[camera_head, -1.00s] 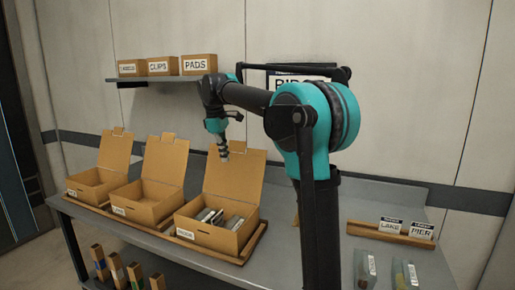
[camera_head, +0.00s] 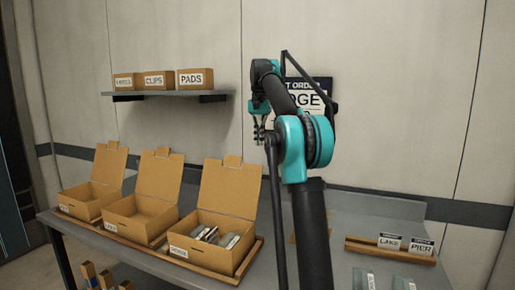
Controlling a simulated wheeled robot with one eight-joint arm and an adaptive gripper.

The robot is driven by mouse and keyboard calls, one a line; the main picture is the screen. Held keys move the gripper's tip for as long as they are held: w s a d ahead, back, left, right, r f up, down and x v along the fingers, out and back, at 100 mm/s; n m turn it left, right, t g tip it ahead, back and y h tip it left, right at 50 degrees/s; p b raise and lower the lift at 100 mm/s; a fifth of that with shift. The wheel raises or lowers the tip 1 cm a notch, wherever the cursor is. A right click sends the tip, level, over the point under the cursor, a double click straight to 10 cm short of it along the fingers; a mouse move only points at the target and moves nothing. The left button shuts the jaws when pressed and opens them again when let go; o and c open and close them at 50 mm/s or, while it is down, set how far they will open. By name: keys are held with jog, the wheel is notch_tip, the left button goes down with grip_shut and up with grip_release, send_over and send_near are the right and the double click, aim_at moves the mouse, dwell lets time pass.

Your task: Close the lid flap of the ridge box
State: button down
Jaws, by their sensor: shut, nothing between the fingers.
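The ridge box (camera_head: 206,256) is the rightmost of three open cardboard boxes on the table. Its small front label is hard to read. Its lid flap (camera_head: 229,188) stands up at the back, leaning slightly backward, with a small tab on top. Several grey and white items (camera_head: 219,236) lie inside. My gripper (camera_head: 261,139) is shut and empty, above and to the right of the flap in the picture, apart from it.
Two other open boxes (camera_head: 143,225) (camera_head: 88,207) stand to the left in the same wooden tray (camera_head: 252,262). A shelf (camera_head: 170,96) with small labelled boxes hangs on the wall. A wooden card holder (camera_head: 390,252) is at the right. An order sign hangs behind my arm.

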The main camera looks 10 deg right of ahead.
jog(key=s+a+f, duration=0.2)
jog(key=s+f, duration=0.1)
jog(key=f, duration=0.4)
jog(key=shift+s+a+f, duration=0.2)
jog(key=shift+s+f, duration=0.05)
dwell(0.4)
